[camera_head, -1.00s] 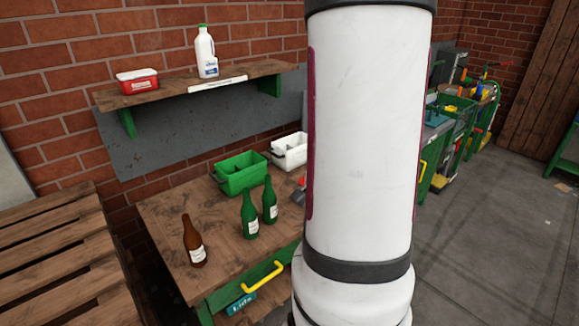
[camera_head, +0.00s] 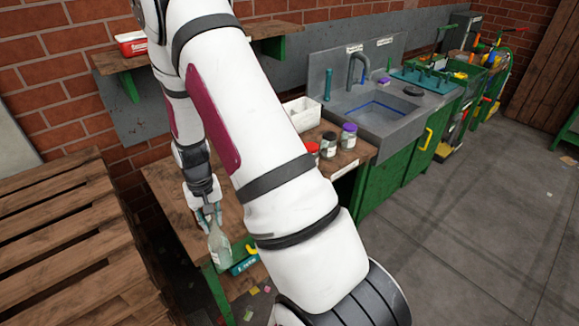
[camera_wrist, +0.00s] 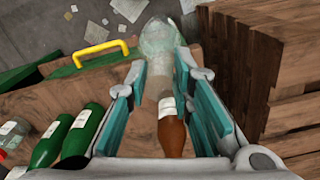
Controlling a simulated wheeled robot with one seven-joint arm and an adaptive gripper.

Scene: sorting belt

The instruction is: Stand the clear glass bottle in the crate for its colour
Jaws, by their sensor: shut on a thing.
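The clear glass bottle (camera_head: 219,247) hangs close to upright, with a pale label, at the table's front left corner. My gripper (camera_head: 207,214) is shut on its neck. In the wrist view, the bottle's clear body (camera_wrist: 163,45) extends away beyond my gripper (camera_wrist: 158,78). A white crate (camera_head: 301,114) stands at the back of the table, partly hidden by my arm; its inside is hardly visible. The green crate is hidden behind my arm in the head view.
A brown bottle (camera_wrist: 172,130) and green bottles (camera_wrist: 85,130) are on the table close to my gripper in the wrist view. A slatted wooden stack (camera_head: 60,230) is at left. A shelf (camera_head: 280,28) overhangs behind.

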